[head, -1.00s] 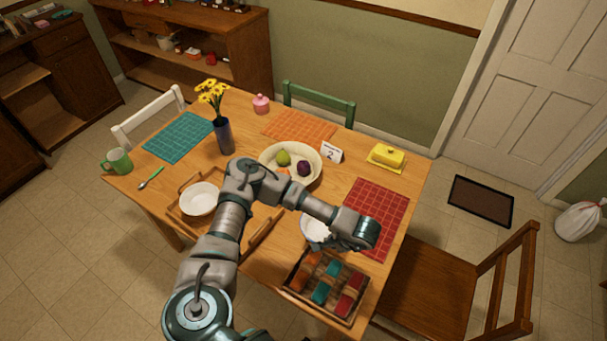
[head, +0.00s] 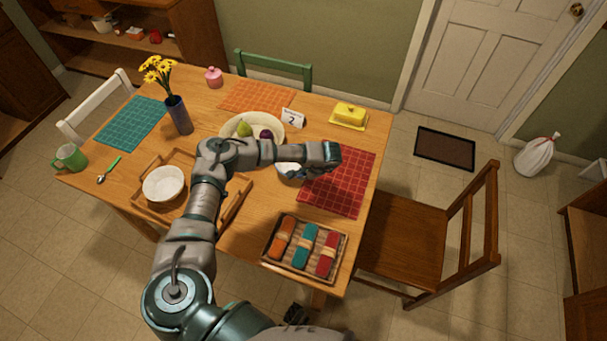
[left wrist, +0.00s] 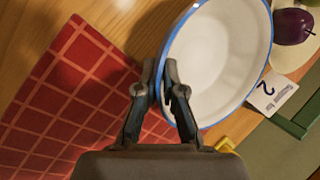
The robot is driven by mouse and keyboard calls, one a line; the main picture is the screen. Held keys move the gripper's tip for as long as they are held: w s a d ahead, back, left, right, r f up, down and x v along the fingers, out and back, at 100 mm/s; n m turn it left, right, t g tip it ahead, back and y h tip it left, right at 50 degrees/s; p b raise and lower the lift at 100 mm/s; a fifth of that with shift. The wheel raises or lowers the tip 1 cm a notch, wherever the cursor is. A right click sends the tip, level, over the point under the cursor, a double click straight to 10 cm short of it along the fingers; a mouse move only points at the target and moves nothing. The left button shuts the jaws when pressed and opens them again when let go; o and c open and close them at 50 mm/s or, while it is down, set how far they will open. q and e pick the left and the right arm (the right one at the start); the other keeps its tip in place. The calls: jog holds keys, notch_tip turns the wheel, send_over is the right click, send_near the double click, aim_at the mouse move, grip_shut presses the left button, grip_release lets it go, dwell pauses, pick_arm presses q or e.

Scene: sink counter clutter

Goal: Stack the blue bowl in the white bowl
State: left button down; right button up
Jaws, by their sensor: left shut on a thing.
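The blue bowl (head: 288,172), white inside with a blue rim, is mostly hidden behind my left wrist in the head view. It shows large in the left wrist view (left wrist: 218,55). My left gripper (left wrist: 166,88) is shut on its rim, beside the red placemat. The bowl appears held above the table, with the placemat lower behind the fingers. The white bowl (head: 163,183) stands upright and empty in the wooden tray at the left. A dark part low in the head view may be my right gripper (head: 295,314); its fingers are unclear.
A cream fruit bowl (head: 272,119) stands behind my forearm, near a number card (head: 292,117). A napkin tray (head: 305,248) is at the front right. A vase with yellow flowers (head: 179,115), green mug (head: 70,158) and butter dish (head: 349,115) stand farther off.

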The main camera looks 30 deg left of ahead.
pick_arm(q)
jog(key=c, duration=1.3)
grip_release()
